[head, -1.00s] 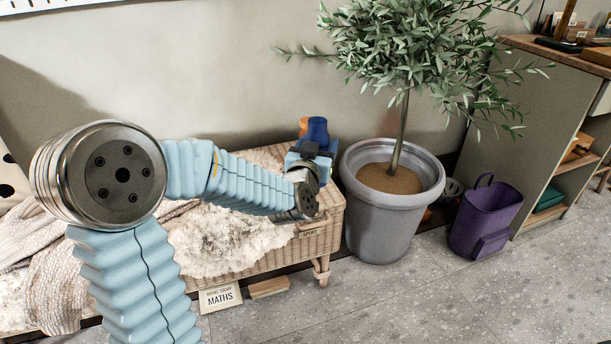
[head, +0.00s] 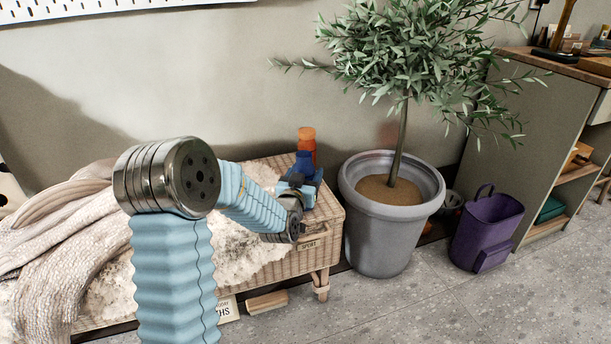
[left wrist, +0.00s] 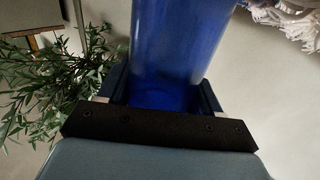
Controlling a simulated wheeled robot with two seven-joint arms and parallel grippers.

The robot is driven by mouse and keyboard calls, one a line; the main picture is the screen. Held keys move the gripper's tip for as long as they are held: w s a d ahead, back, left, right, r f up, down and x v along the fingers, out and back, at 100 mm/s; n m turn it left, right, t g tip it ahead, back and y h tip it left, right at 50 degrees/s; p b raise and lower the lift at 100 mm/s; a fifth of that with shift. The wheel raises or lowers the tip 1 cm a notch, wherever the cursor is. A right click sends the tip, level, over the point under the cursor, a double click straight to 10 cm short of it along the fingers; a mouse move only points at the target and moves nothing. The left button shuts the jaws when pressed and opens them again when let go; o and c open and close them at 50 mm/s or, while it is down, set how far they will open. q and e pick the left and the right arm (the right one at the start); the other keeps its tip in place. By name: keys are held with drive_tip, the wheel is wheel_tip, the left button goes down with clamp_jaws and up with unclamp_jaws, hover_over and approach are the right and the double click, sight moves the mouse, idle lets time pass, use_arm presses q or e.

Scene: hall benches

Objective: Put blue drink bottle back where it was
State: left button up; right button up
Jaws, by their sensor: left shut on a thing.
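The blue drink bottle (head: 303,164) is at the right end of the wicker bench (head: 331,232), in front of an orange bottle (head: 307,134). My left gripper (head: 299,181) is shut on it; my wrist hides its lower part, so I cannot tell whether it touches the bench top. In the left wrist view the blue bottle (left wrist: 182,38) fills the space between the two fingers of my left gripper (left wrist: 163,98). My right gripper is not in view.
A grey plant pot (head: 385,235) with a small tree (head: 405,50) stands just right of the bench. A purple bin (head: 486,228) and a shelf unit (head: 525,130) are farther right. A knitted blanket (head: 75,235) and pale fleece (head: 250,255) cover much of the bench.

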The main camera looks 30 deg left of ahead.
use_arm(q)
drive_tip(key=shift+f+b, duration=0.2)
drive_tip(key=shift+b, duration=0.1)
drive_tip(key=o, duration=1.2)
drive_tip(key=shift+r, duration=0.1)
drive_tip(key=shift+o, duration=0.2)
drive_tip(key=shift+s+r+p, duration=0.15)
drive_tip(key=shift+p, duration=0.25)
drive_tip(key=v, duration=1.1)
drive_tip(key=shift+s, duration=0.3)
drive_tip(key=shift+d, duration=0.1)
